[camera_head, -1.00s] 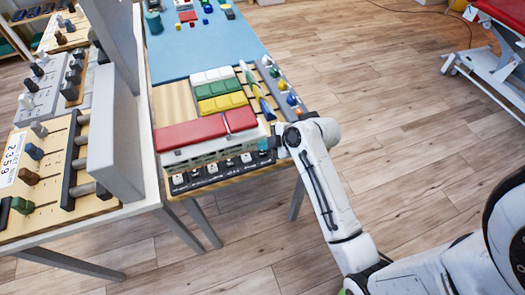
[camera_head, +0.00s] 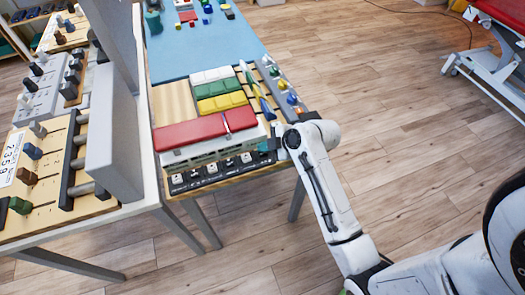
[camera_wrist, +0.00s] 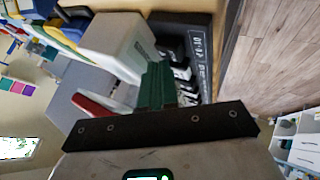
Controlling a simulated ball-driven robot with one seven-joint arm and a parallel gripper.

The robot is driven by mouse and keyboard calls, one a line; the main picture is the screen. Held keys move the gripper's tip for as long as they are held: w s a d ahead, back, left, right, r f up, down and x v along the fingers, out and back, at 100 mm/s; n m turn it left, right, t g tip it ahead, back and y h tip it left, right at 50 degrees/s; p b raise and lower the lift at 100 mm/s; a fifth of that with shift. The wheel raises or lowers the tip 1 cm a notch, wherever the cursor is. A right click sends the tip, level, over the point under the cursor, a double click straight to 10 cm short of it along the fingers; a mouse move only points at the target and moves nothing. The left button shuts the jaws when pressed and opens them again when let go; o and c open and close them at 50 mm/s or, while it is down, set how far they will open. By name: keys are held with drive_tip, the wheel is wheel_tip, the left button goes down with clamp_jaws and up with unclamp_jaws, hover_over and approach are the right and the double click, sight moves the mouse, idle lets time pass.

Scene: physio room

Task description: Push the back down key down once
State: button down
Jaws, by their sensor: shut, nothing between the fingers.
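A dark key panel (camera_head: 215,172) with a row of several black-and-white keys lies along the front edge of the wooden table. It also shows in the wrist view (camera_wrist: 197,38), just beyond my fingers. The key labels are too small to read in the head view and blurred in the wrist view, so I cannot tell which is the back down key. My gripper (camera_head: 266,146) is at the right end of the panel, its teal fingers shut and empty. In the wrist view the green fingers (camera_wrist: 158,84) partly cover the keys; contact with a key cannot be told.
A white box with a red top (camera_head: 192,135) stands directly behind the panel. White, green and yellow blocks (camera_head: 220,91) and a row of coloured knobs (camera_head: 287,90) lie farther back. A grey upright post (camera_head: 115,125) stands left. Open floor lies right.

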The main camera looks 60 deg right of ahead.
sight(265, 153)
drive_tip(key=shift+f+b, duration=0.3)
drive_tip(key=shift+f, duration=0.2)
drive_tip(key=shift+r, duration=0.2)
idle(0.5)
drive_tip(key=shift+r+p, duration=0.8)
drive_tip(key=shift+r+p, duration=2.05)
drive_tip(key=shift+r, duration=0.45)
